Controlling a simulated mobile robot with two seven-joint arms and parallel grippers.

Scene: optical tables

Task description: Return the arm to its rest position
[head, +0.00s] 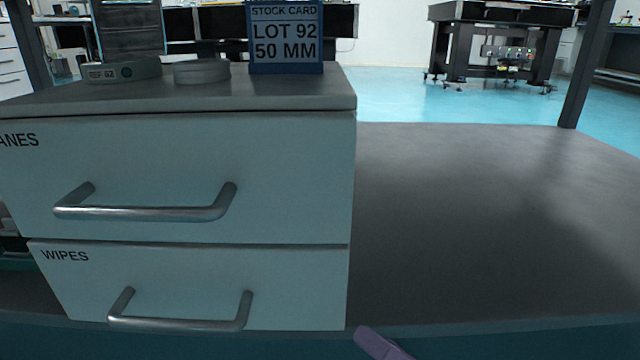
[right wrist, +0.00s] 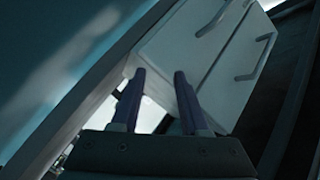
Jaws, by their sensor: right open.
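My right gripper (head: 380,344) shows in the head view only as a purple fingertip at the bottom edge, just right of and in front of the drawer cabinet. In the right wrist view its two dark fingers (right wrist: 160,73) are apart with nothing between them. The rest of my right arm is out of the head view. My left gripper is in neither view.
A drawer cabinet (head: 305,180) stands on a dark tabletop (head: 480,220), both drawers shut; it also shows in the right wrist view (right wrist: 185,50). On it stand a stock card (head: 286,40) and a round grey disc (head: 201,71). The tabletop to the right is clear.

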